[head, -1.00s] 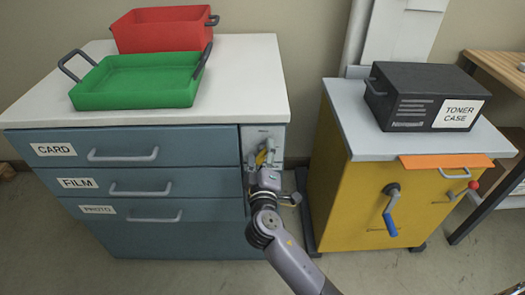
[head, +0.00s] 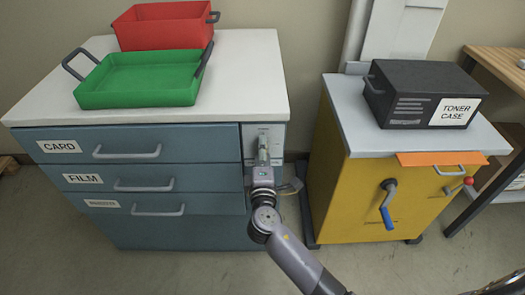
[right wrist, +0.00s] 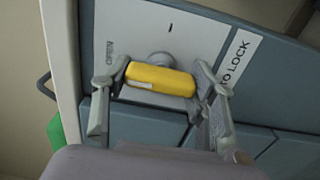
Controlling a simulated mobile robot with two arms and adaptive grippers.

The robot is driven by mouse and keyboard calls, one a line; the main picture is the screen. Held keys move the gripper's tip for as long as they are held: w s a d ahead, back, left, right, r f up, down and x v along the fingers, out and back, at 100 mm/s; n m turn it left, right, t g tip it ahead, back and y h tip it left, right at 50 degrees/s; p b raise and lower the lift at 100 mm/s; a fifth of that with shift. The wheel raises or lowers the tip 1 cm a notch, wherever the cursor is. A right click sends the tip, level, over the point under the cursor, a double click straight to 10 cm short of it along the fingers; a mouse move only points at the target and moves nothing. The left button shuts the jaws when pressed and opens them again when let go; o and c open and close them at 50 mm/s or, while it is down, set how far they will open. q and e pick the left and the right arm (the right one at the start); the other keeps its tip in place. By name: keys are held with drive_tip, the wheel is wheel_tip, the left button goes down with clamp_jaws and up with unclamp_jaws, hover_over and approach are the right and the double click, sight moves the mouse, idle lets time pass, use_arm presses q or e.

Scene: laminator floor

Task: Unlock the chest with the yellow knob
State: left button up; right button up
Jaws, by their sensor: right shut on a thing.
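The blue-grey chest (head: 205,235) with a white top stands at the left in the head view. Its drawers are shut and labelled CARD, FILM and a third, blurred word. The yellow knob (right wrist: 160,79) shows in the right wrist view on a pale lock plate (right wrist: 205,45). The plate has an OPEN marking (right wrist: 110,52) and a small tick mark; a TO LOCK label (right wrist: 238,57) is beside it. My right gripper (head: 263,150) is shut on the knob, one finger at each end, and hides most of it in the head view. My left gripper is not in view.
A green tray (head: 135,97) and a red bin (head: 165,40) stand on the chest. To the right, a yellow cabinet (head: 335,190) carries a black toner case (head: 400,110) and has a blue crank (head: 388,205) on its front. A floor gap separates chest and cabinet.

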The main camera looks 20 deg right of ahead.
idle(0.3)
drive_tip(key=o, duration=1.2)
drive_tip(key=shift+c, duration=0.2)
drive_tip(key=v, duration=1.2)
